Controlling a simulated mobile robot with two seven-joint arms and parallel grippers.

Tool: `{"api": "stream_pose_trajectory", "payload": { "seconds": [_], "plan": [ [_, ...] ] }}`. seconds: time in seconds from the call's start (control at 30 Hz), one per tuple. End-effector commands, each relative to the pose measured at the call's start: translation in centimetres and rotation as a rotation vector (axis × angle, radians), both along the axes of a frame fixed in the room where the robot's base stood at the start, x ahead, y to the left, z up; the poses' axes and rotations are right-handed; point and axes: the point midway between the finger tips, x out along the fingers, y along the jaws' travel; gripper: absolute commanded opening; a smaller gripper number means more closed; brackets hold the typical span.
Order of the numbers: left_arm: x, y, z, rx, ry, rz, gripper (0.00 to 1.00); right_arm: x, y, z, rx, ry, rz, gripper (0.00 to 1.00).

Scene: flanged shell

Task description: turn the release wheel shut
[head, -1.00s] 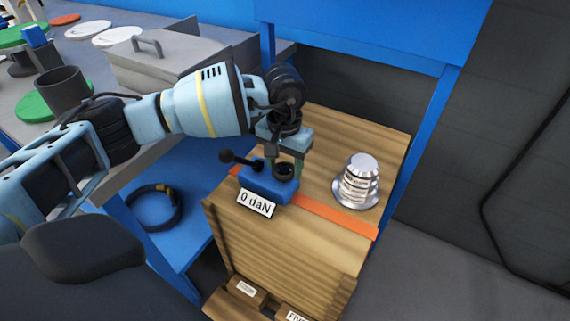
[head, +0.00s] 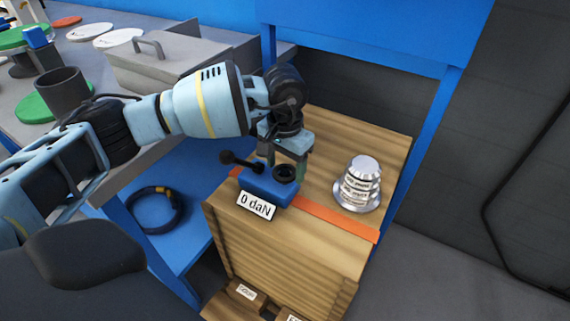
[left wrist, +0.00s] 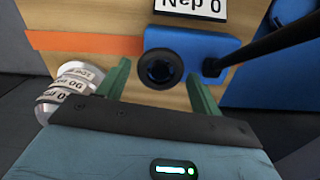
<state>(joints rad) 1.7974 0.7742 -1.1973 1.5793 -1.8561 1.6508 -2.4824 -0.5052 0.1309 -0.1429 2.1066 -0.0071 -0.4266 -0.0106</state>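The release wheel (head: 286,173) is a small black ring-shaped knob on top of a blue block (head: 267,189) with a "0 daN" label (head: 257,205). A black lever (head: 238,161) with a ball end sticks out of the block to the left. My left gripper (head: 297,164) points down over the wheel. In the left wrist view its two green-grey fingers (left wrist: 158,72) are apart, with the wheel (left wrist: 160,68) showing between them and no finger visibly touching it. A silver flanged shell (head: 358,183) stands upright to the right. My right gripper is out of view.
The block stands on a wooden crate (head: 335,246) with an orange stripe (head: 338,219). A blue shelf with a coiled black hose (head: 154,211) lies to the left. A grey lidded box (head: 165,62) is on the bench behind my left arm.

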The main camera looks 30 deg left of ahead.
Motion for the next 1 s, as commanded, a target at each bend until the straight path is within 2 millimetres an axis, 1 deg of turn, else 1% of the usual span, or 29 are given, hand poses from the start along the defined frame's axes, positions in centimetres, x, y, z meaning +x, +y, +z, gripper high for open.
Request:
{"api": "stream_pose_trajectory", "payload": {
  "seconds": [0.03,0.07,0.3,0.4,0.53,0.8,1.0],
  "plan": [
    [0.0,0.0,0.0,0.000,0.001,0.000,0.72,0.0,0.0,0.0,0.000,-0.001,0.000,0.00],
    [0.0,0.0,0.0,0.000,0.001,0.000,0.75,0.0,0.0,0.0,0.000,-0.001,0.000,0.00],
    [0.0,0.0,-0.1,0.001,0.002,0.001,0.75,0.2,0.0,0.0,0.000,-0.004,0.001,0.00],
    [0.0,0.0,0.3,0.001,0.001,0.001,0.75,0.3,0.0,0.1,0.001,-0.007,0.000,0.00],
    [0.0,0.0,1.9,0.001,-0.001,0.001,0.75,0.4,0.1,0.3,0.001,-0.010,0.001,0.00],
    [0.0,0.0,6.2,0.000,-0.001,0.000,0.75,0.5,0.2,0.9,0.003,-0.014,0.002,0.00],
    [0.0,0.0,7.6,0.001,0.001,0.000,0.75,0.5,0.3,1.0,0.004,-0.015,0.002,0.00]
  ]
}}
